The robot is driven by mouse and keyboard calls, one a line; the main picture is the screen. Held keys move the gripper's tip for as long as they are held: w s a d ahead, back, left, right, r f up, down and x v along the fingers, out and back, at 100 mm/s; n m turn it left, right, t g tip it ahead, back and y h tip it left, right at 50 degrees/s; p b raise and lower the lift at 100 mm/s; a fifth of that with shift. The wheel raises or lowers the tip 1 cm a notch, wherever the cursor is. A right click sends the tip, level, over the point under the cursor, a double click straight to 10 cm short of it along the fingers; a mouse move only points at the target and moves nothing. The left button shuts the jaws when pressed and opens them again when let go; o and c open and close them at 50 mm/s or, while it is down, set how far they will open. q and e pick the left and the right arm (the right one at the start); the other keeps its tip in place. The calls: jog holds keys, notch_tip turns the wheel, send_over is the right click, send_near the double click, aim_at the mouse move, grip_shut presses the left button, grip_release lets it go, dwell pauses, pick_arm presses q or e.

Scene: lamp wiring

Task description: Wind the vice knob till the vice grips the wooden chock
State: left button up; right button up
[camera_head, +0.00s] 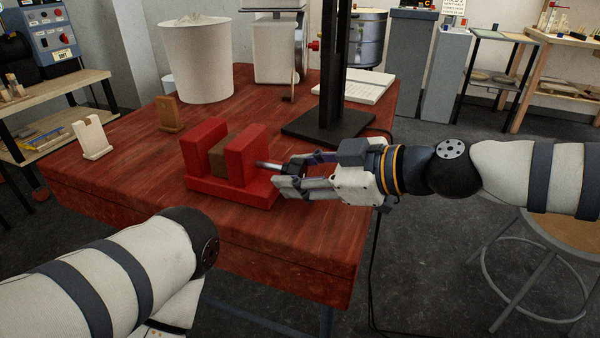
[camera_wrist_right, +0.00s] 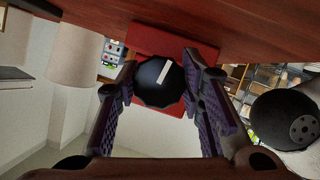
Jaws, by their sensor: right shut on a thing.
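The red vice (camera_head: 246,153) stands near the front of the red wooden table. The brown wooden chock (camera_head: 219,158) sits between its two red jaws; I cannot tell whether both jaws touch it. A metal screw comes out of the right jaw towards my right gripper (camera_head: 279,179). In the right wrist view the black vice knob (camera_wrist_right: 160,82), with a white mark tilted slightly right of upright, lies between the fingers of my right gripper (camera_wrist_right: 160,88), which is shut on it. Of my left arm, only links show at the lower left.
A white bucket (camera_head: 195,62), a scale (camera_head: 277,50) and a black stand (camera_head: 340,125) are at the back of the table (camera_head: 120,165). A small wooden holder (camera_head: 171,115) and a pale one (camera_head: 92,138) stand left of the vice. A stool (camera_head: 568,232) is at the right.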

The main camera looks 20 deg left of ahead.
jog(key=m+g+b, duration=0.2)
jog(key=m+g, duration=0.1)
jog(key=m, duration=0.1)
jog(key=shift+w+m+g, duration=0.1)
jog(key=shift+m+g, duration=0.2)
jog(key=shift+f+m+g+b, duration=0.1)
jog(key=shift+m+g+b, duration=0.7)
jog(key=shift+m, duration=0.4)
jog(key=shift+m+g+y+b, duration=0.4)
jog(key=shift+m+g+b, duration=0.2)
jog(key=shift+m+g, duration=0.3)
jog(key=m+g+y+b, duration=0.1)
jog(key=m+b, duration=0.2)
jog(key=m, duration=0.1)
jog(key=shift+g, duration=0.4)
pick_arm(q)
jog(key=s+f+g+b, duration=0.1)
jog(key=s+f, duration=0.3)
jog(key=f, duration=0.5)
jog(key=shift+s+g+b, duration=0.35)
jog(key=shift+g+b, duration=0.05)
jog(key=shift+b, duration=0.4)
pick_arm(e)
jog(key=shift+m+g+y, duration=0.6)
jog(key=shift+m+y, duration=0.1)
jog(key=shift+m, duration=0.9)
pick_arm(q)
jog(key=shift+f, duration=0.1)
pick_arm(e)
jog(key=o, duration=1.2)
